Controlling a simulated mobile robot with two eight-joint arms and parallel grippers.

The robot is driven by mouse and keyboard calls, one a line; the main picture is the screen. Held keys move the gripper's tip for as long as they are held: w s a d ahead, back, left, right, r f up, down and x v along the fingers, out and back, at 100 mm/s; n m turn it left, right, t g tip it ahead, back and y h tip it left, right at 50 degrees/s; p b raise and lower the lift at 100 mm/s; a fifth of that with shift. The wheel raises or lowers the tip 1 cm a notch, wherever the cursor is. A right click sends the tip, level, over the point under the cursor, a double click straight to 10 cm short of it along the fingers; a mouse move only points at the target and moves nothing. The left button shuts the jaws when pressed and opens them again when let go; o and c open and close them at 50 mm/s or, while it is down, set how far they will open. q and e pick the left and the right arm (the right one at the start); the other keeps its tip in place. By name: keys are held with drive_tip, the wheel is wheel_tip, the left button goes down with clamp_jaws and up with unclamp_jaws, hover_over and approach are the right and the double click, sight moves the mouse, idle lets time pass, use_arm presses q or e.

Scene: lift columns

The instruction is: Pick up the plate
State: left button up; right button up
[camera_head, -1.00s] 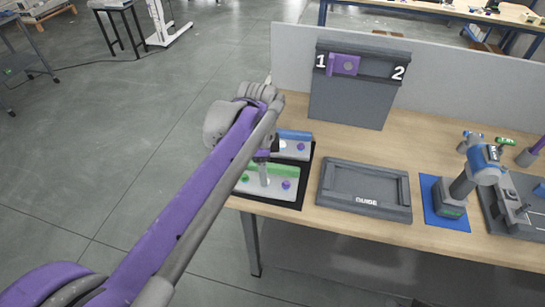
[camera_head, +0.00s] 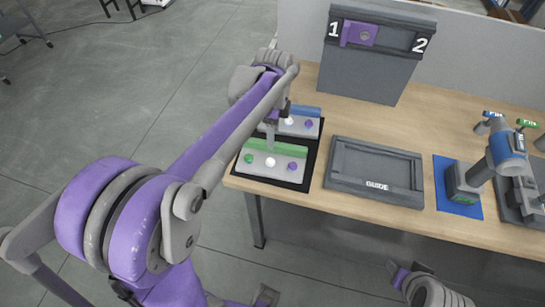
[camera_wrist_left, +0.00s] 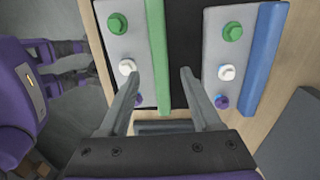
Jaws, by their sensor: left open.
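Two light grey plates lie on a black mat (camera_head: 306,184). The near plate (camera_head: 270,165) has a raised green edge strip, and the far plate (camera_head: 303,125) has a blue one. Each carries green, white and purple knobs, some partly hidden by my arm in the head view. My left gripper (camera_head: 272,132) is over the plates, open and empty. In the left wrist view its fingertips (camera_wrist_left: 160,78) are apart, on either side of the green strip (camera_wrist_left: 156,45). The blue strip (camera_wrist_left: 262,60) is off to the right there. Contact cannot be told.
A grey guide tray (camera_head: 376,198) lies right of the mat. A grey board (camera_head: 367,75) marked 1 and 2, with a purple block (camera_head: 358,34), stands behind. A blue-and-grey device (camera_head: 497,150) is at right. The wooden table's (camera_head: 320,200) front edge is close.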

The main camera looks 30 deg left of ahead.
sight(272, 159)
use_arm(q)
wheel_tip(272, 159, down, 4)
drive_tip(key=shift+d+f, duration=0.1)
drive_tip(key=shift+d, duration=0.05)
clamp_jaws()
idle(0.3)
idle(1.1)
